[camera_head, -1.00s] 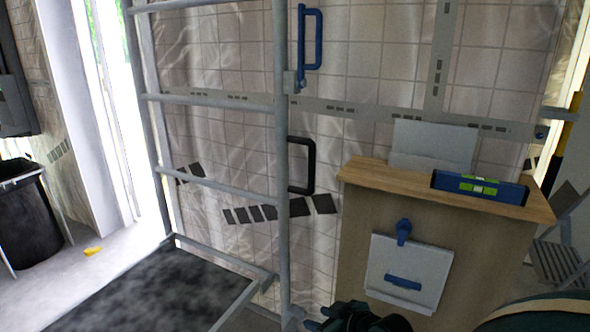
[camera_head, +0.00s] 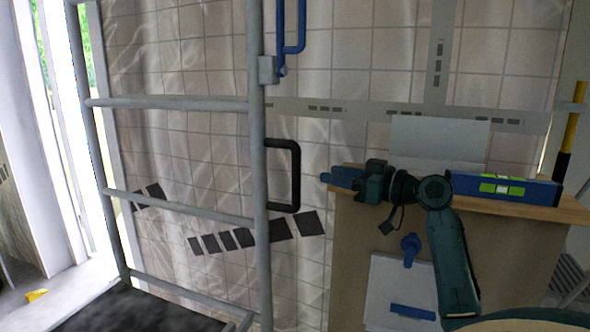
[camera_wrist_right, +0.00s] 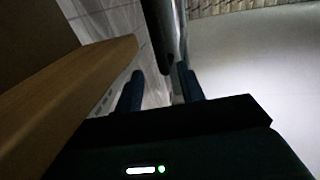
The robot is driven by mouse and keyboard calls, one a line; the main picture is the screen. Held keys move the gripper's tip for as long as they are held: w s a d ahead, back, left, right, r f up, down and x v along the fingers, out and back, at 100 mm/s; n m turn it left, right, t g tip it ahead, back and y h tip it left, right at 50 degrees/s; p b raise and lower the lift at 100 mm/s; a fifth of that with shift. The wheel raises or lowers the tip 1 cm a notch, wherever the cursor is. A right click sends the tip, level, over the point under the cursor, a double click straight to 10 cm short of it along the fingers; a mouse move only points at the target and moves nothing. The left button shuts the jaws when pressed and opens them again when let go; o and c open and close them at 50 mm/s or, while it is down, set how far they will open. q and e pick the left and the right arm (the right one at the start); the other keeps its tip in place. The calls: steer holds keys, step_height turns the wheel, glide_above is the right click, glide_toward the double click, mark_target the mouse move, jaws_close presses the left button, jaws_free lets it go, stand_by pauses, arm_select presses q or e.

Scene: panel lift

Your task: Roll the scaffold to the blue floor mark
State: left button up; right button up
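The scaffold (camera_head: 257,212) is a grey tubular frame with rungs and a dark deck (camera_head: 135,308) low at the left. A black D-shaped handle (camera_head: 296,175) sticks out from its right post, with a blue handle (camera_head: 303,25) higher up. My right gripper (camera_head: 334,180) points left, a short way right of the black handle and apart from it. In the right wrist view, the fingers of the right gripper (camera_wrist_right: 160,90) stand apart and empty, with a dark upright bar (camera_wrist_right: 165,35) ahead, probably the black handle. My left gripper and the blue floor mark are not in view.
A wooden cabinet (camera_head: 345,265) stands close below my right gripper, with a blue level (camera_head: 505,188) and a grey panel (camera_head: 437,140) on top. A tiled wall (camera_head: 345,75) is behind the scaffold. A yellow scrap (camera_head: 37,295) lies on the floor at left.

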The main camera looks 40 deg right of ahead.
mark_target(300, 168)
steer(key=p+x, duration=0.1)
steer(key=x, duration=0.9)
steer(key=shift+w+f+p, duration=0.1)
steer(key=shift+w+p, duration=0.25)
steer(key=shift+p, duration=0.05)
jaws_close()
